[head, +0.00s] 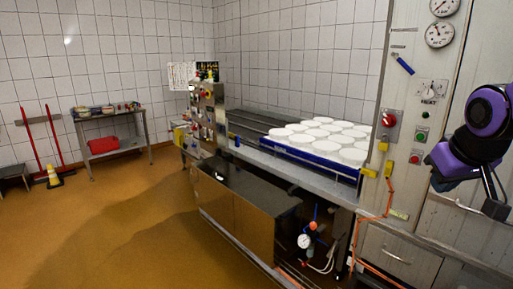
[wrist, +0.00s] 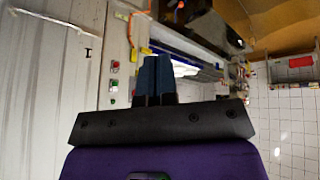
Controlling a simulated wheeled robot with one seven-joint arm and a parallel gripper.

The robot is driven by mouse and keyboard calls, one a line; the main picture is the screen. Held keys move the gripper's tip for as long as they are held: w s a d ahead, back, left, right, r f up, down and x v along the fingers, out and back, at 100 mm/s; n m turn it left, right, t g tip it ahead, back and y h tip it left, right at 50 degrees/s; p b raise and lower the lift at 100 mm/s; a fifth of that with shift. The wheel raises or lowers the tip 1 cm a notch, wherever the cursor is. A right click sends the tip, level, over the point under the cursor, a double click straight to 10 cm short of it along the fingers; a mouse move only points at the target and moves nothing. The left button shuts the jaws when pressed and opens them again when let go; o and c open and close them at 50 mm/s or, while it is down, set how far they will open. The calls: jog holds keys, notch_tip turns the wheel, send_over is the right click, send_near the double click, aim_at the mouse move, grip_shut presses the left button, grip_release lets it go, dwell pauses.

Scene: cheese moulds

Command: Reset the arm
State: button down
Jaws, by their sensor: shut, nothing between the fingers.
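My gripper (wrist: 155,78) shows in the wrist view with its two dark blue fingers together and nothing between them. The wrist view looks tilted, with the room turned about. In the head view, part of my purple and black arm (head: 478,130) is at the right edge, folded in front of the grey machine cabinet. The gripper's fingers cannot be made out in the head view. My arm is apart from the white cheese moulds.
Several white round moulds (head: 322,137) stand on a blue-edged tray (head: 310,160) on the machine bench. The cabinet (head: 405,130) with gauges and buttons is close beside my arm. A side table (head: 108,117) stands far left. The orange floor (head: 110,215) at left is open.

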jog(key=s+a+r, duration=0.1)
jog(key=s+a, duration=0.2)
jog(key=s, duration=0.3)
jog(key=s+a+r+y, duration=0.1)
jog(key=s+a+r, duration=0.1)
jog(key=s, duration=0.4)
jog(key=shift+s+a+r+g, duration=0.15)
jog(key=shift+s+a+g, duration=0.15)
jog(key=shift+a, duration=0.5)
dwell(0.9)
